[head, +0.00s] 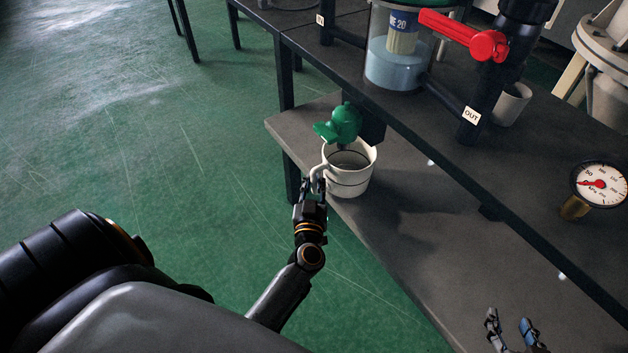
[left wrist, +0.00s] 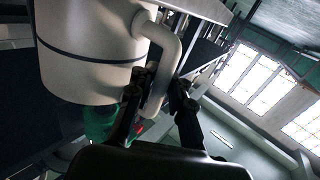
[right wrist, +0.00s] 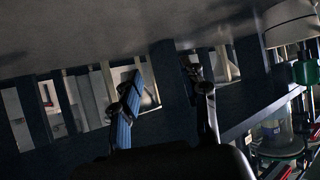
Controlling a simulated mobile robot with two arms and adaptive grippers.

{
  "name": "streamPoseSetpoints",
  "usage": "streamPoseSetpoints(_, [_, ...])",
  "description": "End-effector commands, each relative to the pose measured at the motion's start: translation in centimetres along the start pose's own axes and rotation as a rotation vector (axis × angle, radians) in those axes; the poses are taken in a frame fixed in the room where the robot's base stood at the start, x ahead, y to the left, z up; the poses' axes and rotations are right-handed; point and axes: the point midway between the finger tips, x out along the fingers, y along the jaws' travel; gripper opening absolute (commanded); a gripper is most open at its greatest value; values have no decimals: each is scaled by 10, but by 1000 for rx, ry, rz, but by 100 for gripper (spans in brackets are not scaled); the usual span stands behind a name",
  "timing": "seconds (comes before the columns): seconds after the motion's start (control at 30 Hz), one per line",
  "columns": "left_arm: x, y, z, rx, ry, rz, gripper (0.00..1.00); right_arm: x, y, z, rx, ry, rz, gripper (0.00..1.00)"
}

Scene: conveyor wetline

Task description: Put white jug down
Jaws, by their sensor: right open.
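The white jug (head: 349,181), with dark bands and a side handle, is upright at the left end of the grey lower shelf, under the green valve (head: 345,122). It also shows large in the left wrist view (left wrist: 85,50) and partly at the upper right of the right wrist view (right wrist: 291,24). My left gripper (head: 315,188) has its fingers closed around the handle; they also show in the left wrist view (left wrist: 161,96). Whether the jug's base touches the shelf is hard to tell. My right gripper (head: 508,327) is open and empty over the shelf's front edge; it also shows in the right wrist view (right wrist: 163,98).
The lower shelf (head: 455,255) is clear right of the jug. The dark upper bench (head: 540,145) overhangs it, carrying a clear filter housing (head: 398,62), a red lever (head: 465,35), a small cup (head: 512,104) and a pressure gauge (head: 599,184). Green floor (head: 150,140) lies left.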

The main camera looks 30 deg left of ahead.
Motion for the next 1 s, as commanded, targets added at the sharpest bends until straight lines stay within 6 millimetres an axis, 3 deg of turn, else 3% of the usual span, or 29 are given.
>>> streamPoseSetpoints(0.1, [0, 0, 0, 0, 1, 0, 38, 0, 0, 0, 0, -2, 0, 44])
streamPoseSetpoints(0.47, [-1, 0, -3, -1, 0, 0, 38, -1, 0, 2, 0, -17, 0, 44])
streamPoseSetpoints(1.0, [-104, 0, -3, 0, -2, 0, 38, -38, 11, 82, 8, -442, 25, 44])
